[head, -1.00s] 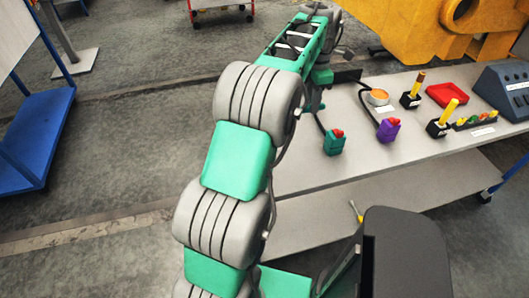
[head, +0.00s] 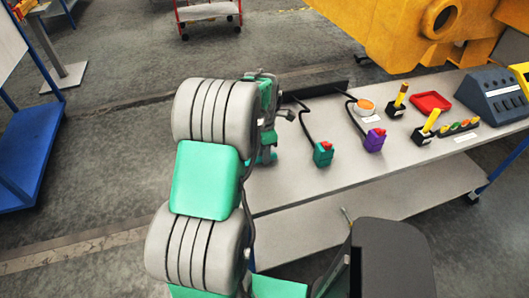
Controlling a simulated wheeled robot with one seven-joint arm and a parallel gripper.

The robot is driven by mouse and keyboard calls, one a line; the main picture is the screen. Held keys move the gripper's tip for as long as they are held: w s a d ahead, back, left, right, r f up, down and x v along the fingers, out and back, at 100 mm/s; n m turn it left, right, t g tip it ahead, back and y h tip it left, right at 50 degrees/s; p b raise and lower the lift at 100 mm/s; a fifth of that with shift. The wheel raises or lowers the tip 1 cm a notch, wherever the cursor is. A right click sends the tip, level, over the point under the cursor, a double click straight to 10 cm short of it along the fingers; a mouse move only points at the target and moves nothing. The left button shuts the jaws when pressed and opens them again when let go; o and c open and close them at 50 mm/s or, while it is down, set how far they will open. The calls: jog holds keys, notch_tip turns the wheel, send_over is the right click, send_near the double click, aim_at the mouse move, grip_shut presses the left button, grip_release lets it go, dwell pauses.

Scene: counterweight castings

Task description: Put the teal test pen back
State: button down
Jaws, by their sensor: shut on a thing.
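My gripper (head: 267,150) hangs low over the left end of the grey workbench (head: 290,190), largely hidden behind my own arm. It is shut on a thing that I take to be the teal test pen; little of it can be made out. A teal block with a red top (head: 323,155) stands on the bench to the right of my gripper, apart from it. A black cable runs from it to the back of the bench. A purple block with a red top (head: 374,142) stands further right, with its own cable.
A large yellow casting (head: 400,35) stands behind. Bare bench lies in front of the blocks.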

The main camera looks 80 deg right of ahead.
jog(key=shift+f, duration=0.35)
jog(key=shift+f, duration=0.1)
jog(key=shift+d+f, duration=0.1)
jog(key=shift+f, duration=0.05)
jog(key=c, duration=1.2)
grip_release()
